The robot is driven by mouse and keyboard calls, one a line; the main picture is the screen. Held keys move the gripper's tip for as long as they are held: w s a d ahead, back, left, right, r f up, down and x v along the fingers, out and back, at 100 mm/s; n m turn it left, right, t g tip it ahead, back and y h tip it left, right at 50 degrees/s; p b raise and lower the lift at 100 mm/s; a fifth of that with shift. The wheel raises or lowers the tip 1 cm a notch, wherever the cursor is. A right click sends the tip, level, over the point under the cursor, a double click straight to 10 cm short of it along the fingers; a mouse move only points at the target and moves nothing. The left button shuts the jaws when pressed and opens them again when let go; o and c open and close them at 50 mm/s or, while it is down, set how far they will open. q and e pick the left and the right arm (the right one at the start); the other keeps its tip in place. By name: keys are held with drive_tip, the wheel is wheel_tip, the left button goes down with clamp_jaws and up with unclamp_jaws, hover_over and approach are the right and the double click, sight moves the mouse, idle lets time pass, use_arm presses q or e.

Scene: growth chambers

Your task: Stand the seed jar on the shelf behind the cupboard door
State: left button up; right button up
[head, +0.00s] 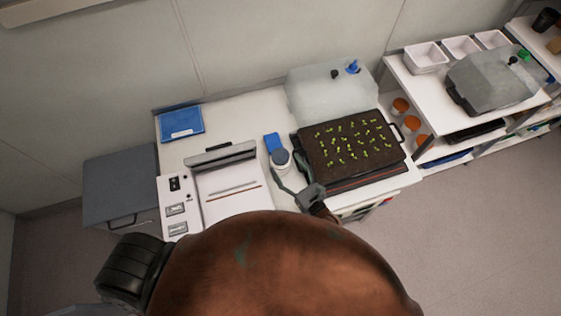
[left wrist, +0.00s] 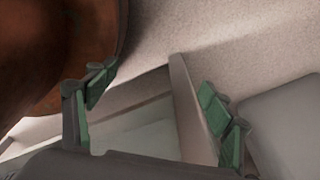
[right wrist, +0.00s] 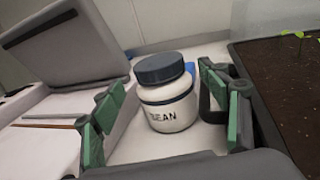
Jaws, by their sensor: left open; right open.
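The seed jar (head: 280,158) is white with a dark grey lid and stands upright on the white bench. In the right wrist view the jar (right wrist: 167,95) shows lettering ending in "EAN". My right gripper (head: 288,172) is open, with its fingers on either side of the jar; I cannot tell whether they touch it. The grey cupboard (head: 121,185) is at the left end of the bench, with a handle at its front. My left gripper (left wrist: 155,98) is open in the left wrist view, near a thin grey panel (left wrist: 188,108) that may be the door. The shelf inside is not clearly visible.
A dark seedling tray (head: 352,148) is close to the jar's right, with a clear cover (head: 325,90) behind it. A sealer-like device (head: 222,157) is on the left. A blue item (head: 272,141) lies behind the jar. Shelving (head: 440,85) stands further right.

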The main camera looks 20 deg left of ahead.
sight(276, 151)
drive_tip(key=x, duration=0.4)
drive_tip(key=shift+w+a, duration=0.25)
drive_tip(key=shift+a, duration=0.05)
drive_tip(key=c, duration=0.8)
use_arm(q)
drive_tip(key=shift+s+f, duration=0.1)
drive_tip(key=shift+s, duration=0.55)
use_arm(e)
drive_tip(key=c, duration=0.7)
drive_tip(key=shift+r, duration=0.1)
